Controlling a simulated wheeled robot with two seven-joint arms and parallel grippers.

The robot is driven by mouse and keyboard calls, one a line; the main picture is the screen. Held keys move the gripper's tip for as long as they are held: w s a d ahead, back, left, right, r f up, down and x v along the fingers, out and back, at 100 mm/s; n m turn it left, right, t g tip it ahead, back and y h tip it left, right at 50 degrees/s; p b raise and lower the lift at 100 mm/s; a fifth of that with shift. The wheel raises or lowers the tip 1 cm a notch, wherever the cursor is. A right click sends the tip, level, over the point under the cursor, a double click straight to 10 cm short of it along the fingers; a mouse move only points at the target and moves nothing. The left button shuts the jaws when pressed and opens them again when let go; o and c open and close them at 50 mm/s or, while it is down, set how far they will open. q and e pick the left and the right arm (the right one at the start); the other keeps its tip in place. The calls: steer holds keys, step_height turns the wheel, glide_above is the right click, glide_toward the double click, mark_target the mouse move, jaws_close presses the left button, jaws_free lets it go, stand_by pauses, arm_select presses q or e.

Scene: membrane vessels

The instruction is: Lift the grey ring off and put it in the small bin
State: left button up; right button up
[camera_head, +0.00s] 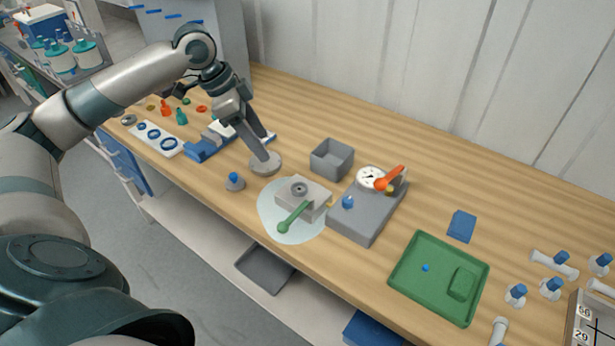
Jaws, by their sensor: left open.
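My left gripper (267,147) is open, its fingers pointing down over the wooden bench. One fingertip is just above or at a flat round grey piece (265,167); I cannot tell whether they touch. To the right, a light grey block (316,194) with a green-handled lever (293,217) stands on a pale round mat (275,222). A grey ring (298,188) with a dark centre sits on top of this block. The small bin (332,168), an open grey box, stands behind the block and looks empty. My right gripper is out of view.
A grey gauge unit (355,222) with an orange handle (390,178) stands right of the block. A blue-knobbed piece (235,182) is at the left. A green tray (420,290) lies at the right. Bare bench lies behind the bin.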

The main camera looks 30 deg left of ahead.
arm_select(q)
steer(key=p, duration=0.4)
glide_toward(297, 189)
steer(key=shift+f, duration=1)
steer(key=shift+d, duration=0.1)
steer(key=shift+w+d+f+p, duration=0.2)
steer(key=shift+d+f+p, duration=0.1)
steer(key=shift+f+p, duration=0.1)
steer(key=p+x, duration=0.1)
steer(key=x, duration=0.2)
steer(key=shift+w+d+p, duration=0.1)
steer(key=shift+w+p, duration=0.05)
steer(key=shift+p, duration=0.15)
steer(key=shift+w+d+f, duration=0.1)
steer(key=shift+f, duration=0.35)
